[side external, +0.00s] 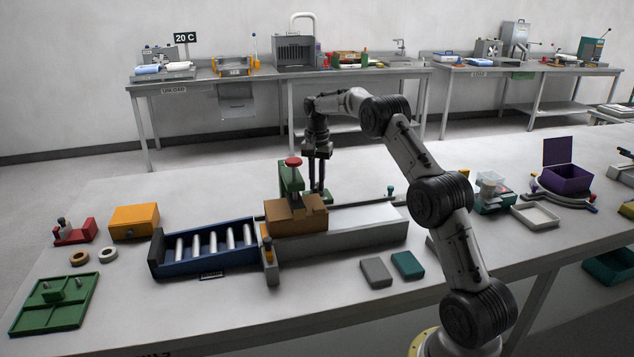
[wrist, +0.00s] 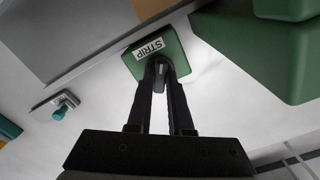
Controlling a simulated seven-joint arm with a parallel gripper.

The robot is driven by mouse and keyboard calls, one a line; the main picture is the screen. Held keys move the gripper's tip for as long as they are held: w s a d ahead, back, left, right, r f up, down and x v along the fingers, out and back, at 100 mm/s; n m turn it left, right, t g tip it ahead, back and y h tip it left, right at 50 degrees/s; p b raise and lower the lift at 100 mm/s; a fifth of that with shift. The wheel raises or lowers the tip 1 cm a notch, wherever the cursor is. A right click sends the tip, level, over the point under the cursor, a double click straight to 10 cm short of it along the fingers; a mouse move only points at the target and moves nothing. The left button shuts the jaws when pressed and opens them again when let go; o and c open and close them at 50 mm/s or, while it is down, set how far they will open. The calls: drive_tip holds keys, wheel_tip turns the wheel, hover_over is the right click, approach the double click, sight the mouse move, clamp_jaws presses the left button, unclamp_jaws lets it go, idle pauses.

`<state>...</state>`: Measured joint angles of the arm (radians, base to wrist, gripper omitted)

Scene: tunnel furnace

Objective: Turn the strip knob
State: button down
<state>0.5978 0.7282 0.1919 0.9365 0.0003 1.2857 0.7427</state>
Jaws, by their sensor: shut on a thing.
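A small green block (wrist: 184,63) with a white STRIP label (wrist: 149,48) shows in the wrist view. The strip knob (wrist: 161,88), a small dark grey piece, stands out from this block. My gripper (wrist: 162,68) is shut on the knob, with one black finger on each side. In the side external view my gripper (side external: 318,192) points down behind the brown furnace block, beside the green press frame. There the knob and the fingertips are mostly hidden or too small to make out.
The brown block (side external: 296,216) and green frame with a red top (side external: 291,178) stand close to my gripper. A blue roller tray (side external: 205,249) lies to the left, a long grey housing (side external: 365,228) to the right. A teal-tipped lever (wrist: 58,112) is nearby.

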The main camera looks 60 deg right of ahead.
sight(317, 185)
drive_tip(key=shift+r+m, duration=0.1)
drive_tip(key=shift+m, duration=1.1)
drive_tip(key=c, duration=0.8)
unclamp_jaws()
wheel_tip(317, 185, up, 14)
drive_tip(key=shift+f, duration=0.15)
